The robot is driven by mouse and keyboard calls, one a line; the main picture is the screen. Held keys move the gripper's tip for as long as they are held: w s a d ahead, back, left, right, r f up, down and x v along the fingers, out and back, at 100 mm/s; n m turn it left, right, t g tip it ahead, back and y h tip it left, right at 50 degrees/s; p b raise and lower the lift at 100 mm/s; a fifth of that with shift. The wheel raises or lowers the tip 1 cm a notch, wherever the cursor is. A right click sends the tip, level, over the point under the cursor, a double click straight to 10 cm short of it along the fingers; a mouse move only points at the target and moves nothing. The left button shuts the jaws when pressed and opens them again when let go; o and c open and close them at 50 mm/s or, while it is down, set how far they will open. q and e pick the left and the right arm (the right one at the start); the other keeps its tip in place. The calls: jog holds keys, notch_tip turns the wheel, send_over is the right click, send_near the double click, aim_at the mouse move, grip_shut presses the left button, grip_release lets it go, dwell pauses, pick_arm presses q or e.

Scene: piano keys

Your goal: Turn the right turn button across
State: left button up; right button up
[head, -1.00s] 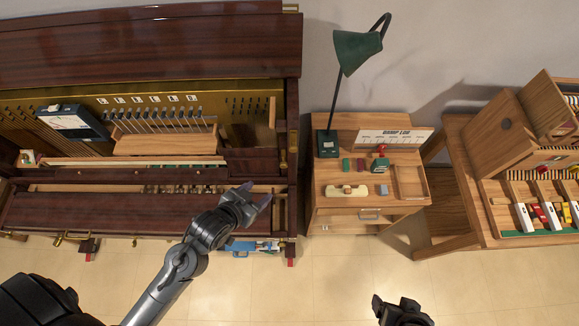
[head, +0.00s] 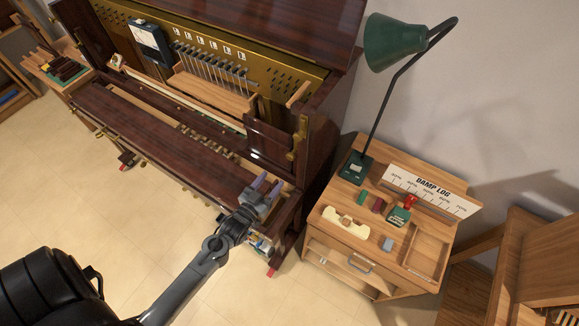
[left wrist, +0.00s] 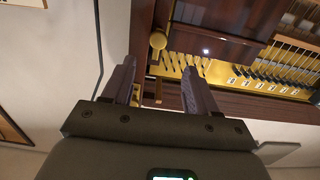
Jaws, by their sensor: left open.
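The right turn button is a brass piece (head: 299,136) on the inside of the piano's right end, beside the dark wooden block. In the left wrist view a brass piece with a round knob (left wrist: 157,41) shows beyond the fingers, between them in the picture; it looks like this turn button. My left gripper (head: 268,186) is open and empty, in front of the piano's right end and below the button in the head view. Its two dark fingers (left wrist: 160,78) stand apart, with no clear contact on the brass. My right gripper is out of view.
The open piano (head: 175,130) fills the left, with a gold plate and hammers inside. A wooden cabinet (head: 400,262) with a green lamp (head: 394,42), a damp log sign (head: 430,188) and small items stands right of it. Floor in front (head: 110,215) is clear.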

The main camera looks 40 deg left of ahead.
aim_at(289, 158)
pick_arm(q)
jog(key=w, duration=0.3)
jog(key=w+a, duration=0.1)
jog(key=w, duration=0.7)
jog(key=shift+a, duration=0.15)
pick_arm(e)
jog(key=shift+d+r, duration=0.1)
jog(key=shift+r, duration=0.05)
pick_arm(q)
jog(key=c, duration=1)
jog(key=shift+p, duration=0.3)
jog(key=shift+c, duration=0.2)
